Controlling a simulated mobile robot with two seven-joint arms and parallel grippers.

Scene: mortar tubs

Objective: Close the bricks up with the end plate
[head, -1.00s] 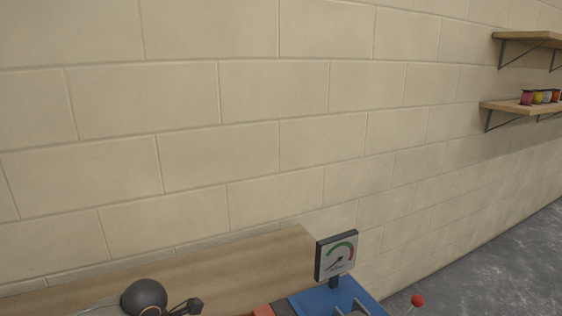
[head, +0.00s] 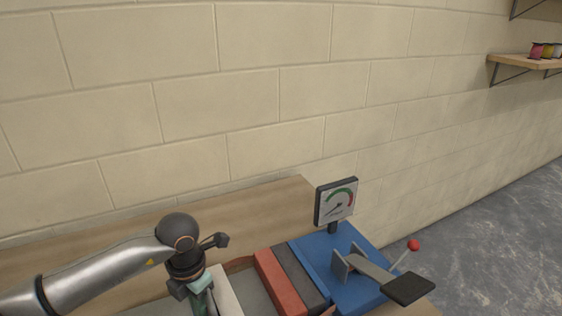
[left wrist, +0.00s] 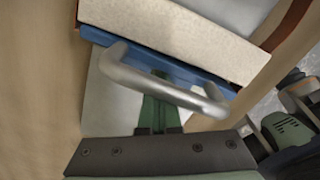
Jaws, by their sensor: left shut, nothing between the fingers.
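My left gripper (head: 200,302) is at the lower edge of the head view, over the left side of the tray. In the left wrist view its green fingers (left wrist: 157,105) are shut and empty, and a metal handle (left wrist: 150,82) crosses in front of them. The handle belongs to the blue end plate (left wrist: 92,36), which lies along a cream brick (left wrist: 185,38). In the head view the cream brick (head: 226,292) stands beside my gripper. A red brick (head: 279,284) and a dark grey brick (head: 300,275) stand further right, across a grey gap. My right gripper is out of view.
A blue block (head: 345,275) with a dial gauge (head: 336,203) and a red-knobbed lever (head: 413,246) stands right of the bricks. The wooden bench (head: 120,240) runs along a block wall. A shelf (head: 520,62) with small pots hangs at upper right.

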